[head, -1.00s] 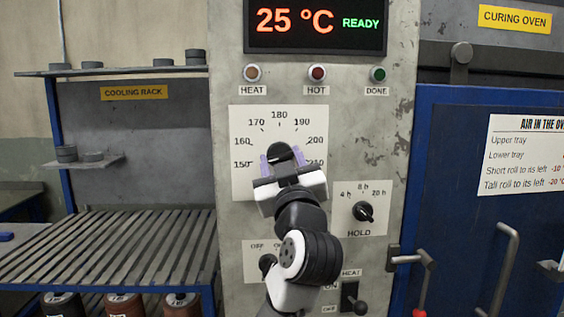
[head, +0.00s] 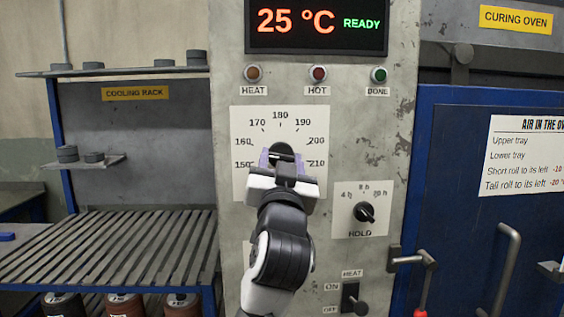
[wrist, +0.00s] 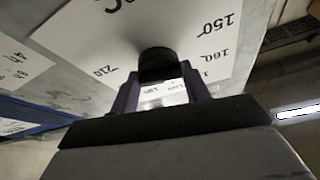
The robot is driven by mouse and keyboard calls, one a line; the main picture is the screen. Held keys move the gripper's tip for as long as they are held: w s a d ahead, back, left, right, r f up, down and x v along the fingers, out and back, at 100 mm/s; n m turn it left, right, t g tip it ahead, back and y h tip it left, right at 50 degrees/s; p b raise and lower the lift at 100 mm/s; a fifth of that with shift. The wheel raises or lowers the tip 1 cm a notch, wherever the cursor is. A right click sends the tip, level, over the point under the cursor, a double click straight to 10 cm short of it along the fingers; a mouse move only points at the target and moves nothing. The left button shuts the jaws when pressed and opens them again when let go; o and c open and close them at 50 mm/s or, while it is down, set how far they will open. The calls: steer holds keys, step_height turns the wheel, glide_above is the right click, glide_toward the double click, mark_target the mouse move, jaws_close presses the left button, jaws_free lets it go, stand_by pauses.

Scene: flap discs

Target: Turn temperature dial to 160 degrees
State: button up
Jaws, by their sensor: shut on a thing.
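The temperature dial is a black round knob (head: 281,149) on a white scale plate (head: 243,120) marked from 150 to 210. My gripper (head: 282,160) is at the knob, with one purple finger on each side of it, shut on it. In the wrist view the knob (wrist: 157,64) sits between the tips of my gripper (wrist: 160,88), with the scale turned around. The knob's pointer is hidden, so I cannot tell which number it points to. The display (head: 316,22) reads 25 °C and READY.
The HOLD knob (head: 364,212) is right of my arm. A HEAT switch (head: 352,298) is below it. HEAT, HOT and DONE lamps (head: 317,74) are above the scale. The blue oven door (head: 450,150) with handles is right. The cooling rack (head: 110,250) is left.

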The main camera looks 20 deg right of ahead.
steer(key=shift+m+g+h, duration=0.3)
steer(key=shift+m, duration=1)
steer(key=o, duration=1)
steer(key=b+v, duration=0.7)
steer(key=v, duration=0.7)
steer(key=shift+w+a+b, duration=0.1)
steer(key=shift+w+b, duration=0.05)
steer(key=shift+b, duration=0.25)
